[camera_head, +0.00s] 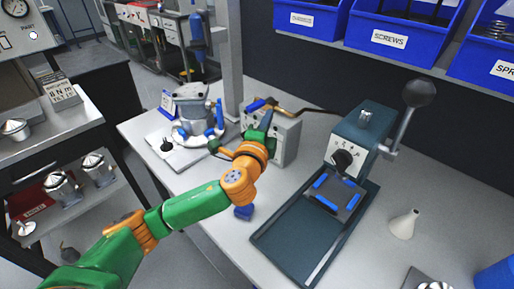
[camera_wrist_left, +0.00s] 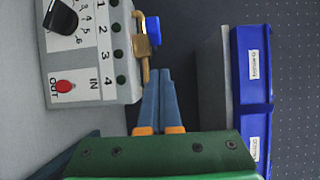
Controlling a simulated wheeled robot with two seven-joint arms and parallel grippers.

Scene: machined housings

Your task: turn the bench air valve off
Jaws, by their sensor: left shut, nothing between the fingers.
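The air valve is a brass fitting with a blue lever (camera_head: 256,104), above the grey box (camera_head: 288,138) at the back of the bench. In the left wrist view the blue lever (camera_wrist_left: 153,31) sits on the brass pipe (camera_wrist_left: 144,62) along the box's edge. My left gripper (camera_head: 268,114) is shut and empty, just below the lever in the head view. In the wrist view its fingertips (camera_wrist_left: 159,72) point toward the lever, with a small gap showing. The arm hides part of the box. My right gripper is not in view.
A dark press (camera_head: 362,140) with a long ball-ended handle stands right of the box. A grey housing (camera_head: 197,115) stands to the left. A white cone (camera_head: 404,224) stands at right. Blue bins (camera_head: 397,30) hang above. The wrist view shows the box's black knob (camera_wrist_left: 62,17).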

